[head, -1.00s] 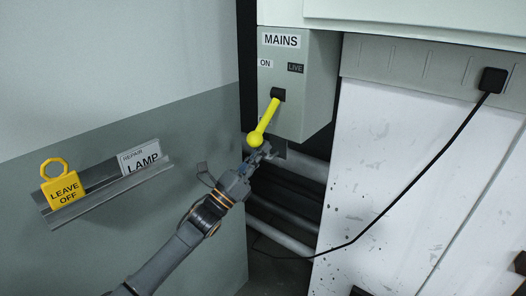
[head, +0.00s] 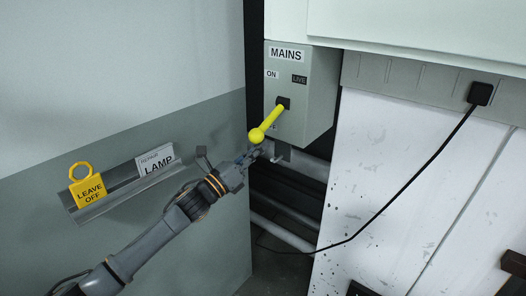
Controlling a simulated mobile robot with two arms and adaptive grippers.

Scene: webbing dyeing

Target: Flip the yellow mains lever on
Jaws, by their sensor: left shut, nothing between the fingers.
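The yellow mains lever (head: 268,125) sticks out of the front of the grey MAINS box (head: 317,100) and slopes down and to the left, ending in a round knob. An ON label (head: 272,74) and a dark LIVE label (head: 299,79) sit above the lever. My left gripper (head: 254,152) is shut and empty, with its fingertips just under the knob. They look to be touching it or very close; I cannot tell which. My right gripper is not in view.
A metal ledge (head: 112,203) on the left wall holds a yellow LEAVE OFF tag (head: 89,191) and a REPAIR LAMP card (head: 156,161). Pipes (head: 283,232) run below the box. A black cable (head: 412,165) hangs from a plug (head: 480,94) at the right.

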